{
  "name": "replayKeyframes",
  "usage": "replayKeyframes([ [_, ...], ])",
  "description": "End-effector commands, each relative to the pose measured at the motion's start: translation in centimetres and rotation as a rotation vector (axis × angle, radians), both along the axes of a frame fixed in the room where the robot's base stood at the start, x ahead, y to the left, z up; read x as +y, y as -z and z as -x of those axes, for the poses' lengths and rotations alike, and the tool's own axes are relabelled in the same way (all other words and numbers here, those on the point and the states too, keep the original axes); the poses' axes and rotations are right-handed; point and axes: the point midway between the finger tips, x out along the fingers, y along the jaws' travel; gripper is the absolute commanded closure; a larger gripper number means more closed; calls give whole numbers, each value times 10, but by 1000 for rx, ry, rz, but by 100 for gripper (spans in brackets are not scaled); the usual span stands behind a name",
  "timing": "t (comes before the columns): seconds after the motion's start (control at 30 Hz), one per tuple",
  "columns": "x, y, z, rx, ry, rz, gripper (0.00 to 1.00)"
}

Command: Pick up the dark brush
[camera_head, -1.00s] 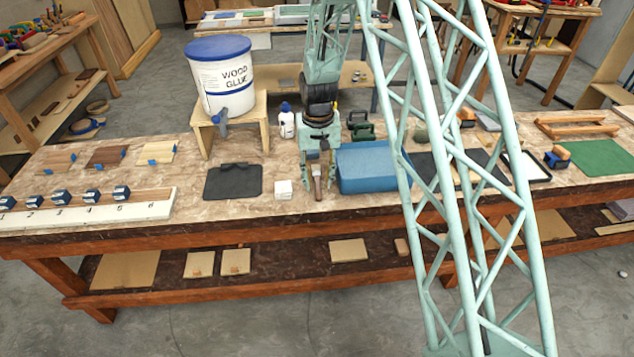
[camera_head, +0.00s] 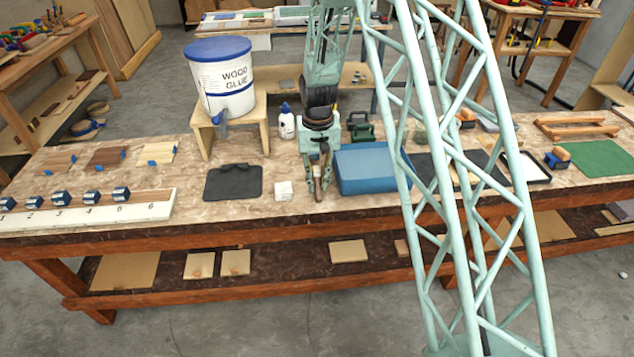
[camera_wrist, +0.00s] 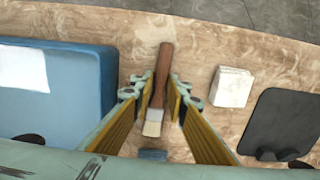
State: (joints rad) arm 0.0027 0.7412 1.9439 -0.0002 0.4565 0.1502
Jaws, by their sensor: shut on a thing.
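The brush (camera_wrist: 164,62) has a dark brown wooden handle, a metal band and pale bristles. In the wrist view it lies between the two fingers of my gripper (camera_wrist: 159,90), with the handle end reaching past the fingertips. My gripper is shut on the brush near its handle. In the head view my gripper (camera_head: 319,187) points down at the front part of the bench, and the brush (camera_head: 317,184) shows only partly between the fingers. I cannot tell whether the brush touches the bench.
A blue bin (camera_head: 365,178) stands close to the right of my gripper. A white block stack (camera_head: 284,190) and a black plate (camera_head: 233,182) lie to its left on the bench (camera_head: 270,214). A glue bucket (camera_head: 222,85) on a wooden stand and a white bottle (camera_head: 286,123) are behind.

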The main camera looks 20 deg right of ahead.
Motion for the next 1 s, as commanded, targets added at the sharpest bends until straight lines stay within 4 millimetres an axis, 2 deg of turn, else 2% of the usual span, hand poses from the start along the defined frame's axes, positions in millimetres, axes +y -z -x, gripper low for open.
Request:
replayKeyframes([
  [0.43, 0, -4, 0, -1, 0, 0, 96],
  [0.9, 0, -37, -1, -2, 0, 0, 96],
  [1.0, 0, -37, 9, 1, 0, 0, 96],
])
